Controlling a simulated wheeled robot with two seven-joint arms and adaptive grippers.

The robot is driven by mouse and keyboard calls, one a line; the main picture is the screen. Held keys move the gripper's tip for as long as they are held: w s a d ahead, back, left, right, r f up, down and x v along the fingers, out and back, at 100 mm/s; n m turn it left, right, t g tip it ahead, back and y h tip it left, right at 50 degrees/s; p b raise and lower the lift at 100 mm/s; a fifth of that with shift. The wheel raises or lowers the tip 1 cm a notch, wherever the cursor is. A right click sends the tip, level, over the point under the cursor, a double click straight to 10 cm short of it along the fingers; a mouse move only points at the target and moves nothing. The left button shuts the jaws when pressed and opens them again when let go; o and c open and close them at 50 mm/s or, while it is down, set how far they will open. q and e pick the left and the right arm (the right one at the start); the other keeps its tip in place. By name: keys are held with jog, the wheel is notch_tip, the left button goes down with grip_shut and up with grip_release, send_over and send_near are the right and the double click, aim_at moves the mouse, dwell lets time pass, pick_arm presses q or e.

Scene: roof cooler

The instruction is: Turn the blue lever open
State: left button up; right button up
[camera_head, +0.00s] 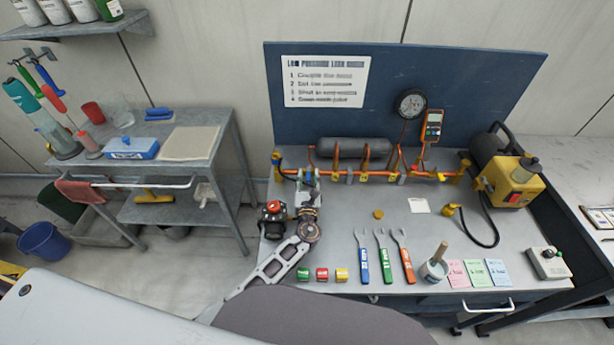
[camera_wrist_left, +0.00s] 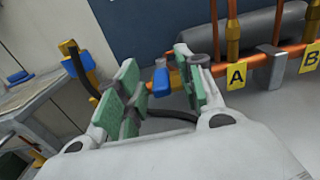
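The blue lever (camera_wrist_left: 161,80) shows in the left wrist view beside the copper pipe, left of the yellow A tag (camera_wrist_left: 236,76). My left gripper (camera_wrist_left: 160,88) is open, with its green finger pads on both sides of the lever. The lever looks closer to the left pad; I cannot tell whether it touches. My right gripper is not in view.
A grey cylinder (camera_head: 353,148) lies behind the pipes. A black device with a red knob (camera_head: 272,209) stands just left of my gripper. Wrenches (camera_head: 382,256), a yellow pump (camera_head: 513,184) and a black hose (camera_head: 480,235) are farther right. The bench middle is fairly clear.

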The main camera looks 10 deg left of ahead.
pick_arm(q)
grip_shut()
dwell(0.3)
dwell(0.4)
